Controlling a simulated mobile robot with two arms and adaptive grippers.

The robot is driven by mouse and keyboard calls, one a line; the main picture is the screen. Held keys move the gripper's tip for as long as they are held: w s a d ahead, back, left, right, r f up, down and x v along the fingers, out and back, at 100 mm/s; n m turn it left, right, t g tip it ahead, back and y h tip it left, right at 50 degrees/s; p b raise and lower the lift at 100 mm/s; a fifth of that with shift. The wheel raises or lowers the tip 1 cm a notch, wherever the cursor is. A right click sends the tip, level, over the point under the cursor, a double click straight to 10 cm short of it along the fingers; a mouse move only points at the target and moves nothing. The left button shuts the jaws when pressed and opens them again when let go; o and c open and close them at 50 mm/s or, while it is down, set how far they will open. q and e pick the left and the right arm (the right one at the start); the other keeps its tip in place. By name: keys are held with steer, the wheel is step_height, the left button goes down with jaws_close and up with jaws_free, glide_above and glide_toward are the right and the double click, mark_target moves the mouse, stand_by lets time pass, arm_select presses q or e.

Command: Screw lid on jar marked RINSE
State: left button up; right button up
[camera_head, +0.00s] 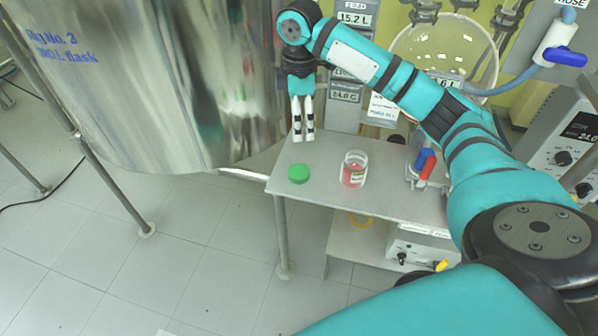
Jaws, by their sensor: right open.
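A green lid (299,174) lies on the grey table (320,190) near its left front corner. A clear open jar (354,170) with red contents and a small label stands upright on the table, to the right of the lid. The label's words are too small to read. My right gripper (303,138) points down behind the lid in the picture, apart from both lid and jar. It is open, with nothing seen between its fingers. My left gripper is not in view.
A large shiny metal vessel (170,80) stands close on the left. A round glass flask (445,45) is behind my right arm. Red and blue handles (426,163) stand right of the jar. The table between lid and jar is clear.

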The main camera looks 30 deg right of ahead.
glide_above(299, 172)
steer(key=f, duration=1.1)
steer(key=shift+w+d+f+p, duration=0.3)
steer(key=shift+w+p, duration=0.05)
steer(key=shift+w, duration=0.05)
steer(key=shift+s+f, duration=0.15)
steer(key=shift+f, duration=0.2)
steer(key=f, duration=0.2)
steer(key=f+p, duration=0.1)
steer(key=f, duration=0.1)
steer(key=shift+s+a+f, duration=0.2)
steer(key=shift+f, duration=0.05)
steer(key=c, duration=0.9)
